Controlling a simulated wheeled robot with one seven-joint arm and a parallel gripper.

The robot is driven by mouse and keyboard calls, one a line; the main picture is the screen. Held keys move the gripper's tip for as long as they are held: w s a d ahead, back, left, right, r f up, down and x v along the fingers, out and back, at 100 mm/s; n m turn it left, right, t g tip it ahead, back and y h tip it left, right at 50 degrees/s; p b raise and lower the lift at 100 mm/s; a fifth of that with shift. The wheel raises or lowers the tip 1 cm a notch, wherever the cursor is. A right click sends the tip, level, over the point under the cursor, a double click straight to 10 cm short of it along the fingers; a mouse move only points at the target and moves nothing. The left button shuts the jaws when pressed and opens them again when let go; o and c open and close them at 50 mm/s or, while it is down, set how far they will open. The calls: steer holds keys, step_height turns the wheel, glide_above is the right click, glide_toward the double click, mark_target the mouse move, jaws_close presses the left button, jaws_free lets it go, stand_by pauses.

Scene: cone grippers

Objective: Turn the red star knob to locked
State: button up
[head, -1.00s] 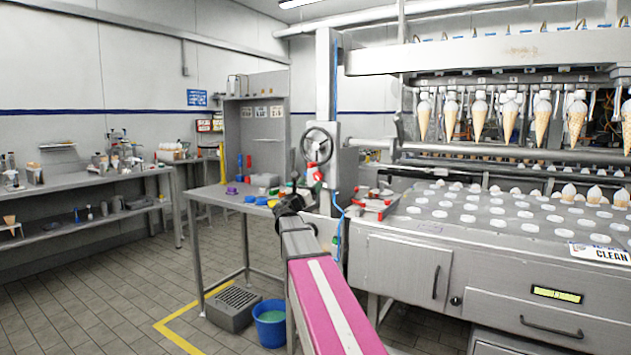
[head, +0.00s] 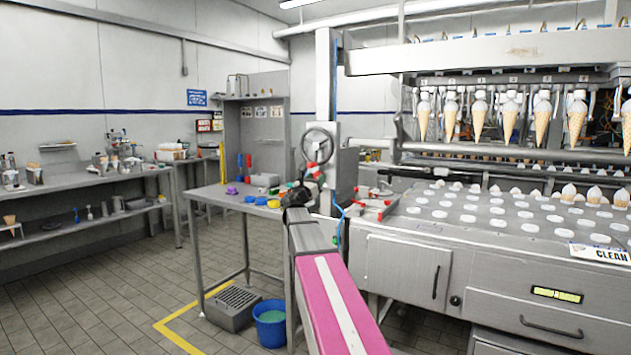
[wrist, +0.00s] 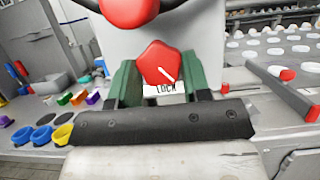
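The red star knob (wrist: 158,62) is in the middle of the wrist view, on a pale panel. A short white line on it points to the lower right. A white label reading LOCK (wrist: 165,88) shows just below it. My gripper (wrist: 160,78) has its green fingers on the left and right of the knob, apart from each other. I cannot tell whether they press on it. In the head view my gripper (head: 297,196) is at the machine's left column, and largely hides the knob area.
A handwheel (head: 318,146) with a red grip is above. A red-ended rod (wrist: 285,92) lies to the right. A side table (head: 225,196) holds yellow (wrist: 62,134) and blue (wrist: 42,134) cups. A blue bucket (head: 271,325) stands on the floor below.

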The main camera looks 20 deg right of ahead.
steer(key=shift+m, duration=0.4)
steer(key=m+g, duration=0.1)
steer(key=m, duration=0.1)
steer(key=m+g+h, duration=0.1)
steer(key=m, duration=0.1)
steer(key=shift+w+a+m+g+h, duration=0.15)
steer(key=shift+m+g+h, duration=0.15)
steer(key=shift+m, duration=0.1)
steer(key=shift+r+m+g+h, duration=0.15)
steer(key=shift+m+g, duration=0.45)
steer(key=shift+m, duration=0.65)
steer(key=shift+f+m+g+h, duration=0.15)
steer(key=shift+m+g, duration=0.45)
steer(key=shift+m, duration=0.65)
steer(key=shift+r, duration=0.1)
steer(key=o, duration=0.9)
steer(key=shift+a, duration=0.1)
steer(key=v, duration=1)
steer(key=shift+a, duration=0.3)
